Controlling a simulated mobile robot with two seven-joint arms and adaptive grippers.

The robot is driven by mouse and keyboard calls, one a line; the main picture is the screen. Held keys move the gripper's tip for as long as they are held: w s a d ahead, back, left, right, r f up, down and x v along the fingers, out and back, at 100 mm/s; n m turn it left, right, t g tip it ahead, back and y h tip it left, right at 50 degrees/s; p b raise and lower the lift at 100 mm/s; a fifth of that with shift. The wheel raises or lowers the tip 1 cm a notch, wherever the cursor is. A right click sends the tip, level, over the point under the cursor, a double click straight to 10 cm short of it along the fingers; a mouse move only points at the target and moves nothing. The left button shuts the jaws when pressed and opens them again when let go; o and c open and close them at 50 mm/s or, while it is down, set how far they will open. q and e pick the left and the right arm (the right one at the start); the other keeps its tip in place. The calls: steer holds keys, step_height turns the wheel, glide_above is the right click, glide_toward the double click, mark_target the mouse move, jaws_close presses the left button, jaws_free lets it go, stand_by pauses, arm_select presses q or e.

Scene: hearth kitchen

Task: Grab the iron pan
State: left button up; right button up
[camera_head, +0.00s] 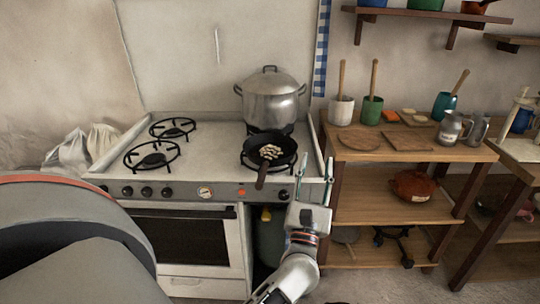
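The iron pan (283,162) is black and sits on the front right burner of the stove. Several small pale brown pieces lie in it. Its dark handle (262,176) points toward the front edge of the stove. My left gripper (316,164) is at the stove's front right corner, to the right of the pan and its handle. Its two thin fingers point up in the picture and stand apart, with nothing seen between them. It does not appear to touch the pan. My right gripper is not in view.
A large lidded steel pot (271,104) stands right behind the pan. The left burners (152,160) are empty. A wooden shelf (400,150) with mugs, boards and utensil pots stands to the right of the stove. White sacks (75,152) lie at the left.

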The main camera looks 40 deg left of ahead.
arm_select(q)
steer(key=a+f+n+g+y, duration=0.5)
steer(key=a+n+g+y, duration=0.3)
steer(key=n, duration=0.9)
steer(key=n+g+h, duration=0.2)
steer(key=n+g, duration=0.5)
steer(key=n, duration=0.2)
glide_toward(263, 169)
steer(key=w+a+f, duration=0.1)
steer(key=w+f, duration=0.1)
steer(key=a, duration=0.2)
steer(key=a+p, duration=0.1)
steer(key=a, duration=0.2)
steer(key=w+a+r+p, duration=0.1)
steer(key=a, duration=0.1)
steer(key=shift+a, duration=0.25)
steer(key=shift+w+a+f, duration=0.15)
steer(key=shift+w+a, duration=0.1)
steer(key=shift+a, duration=0.1)
jaws_close()
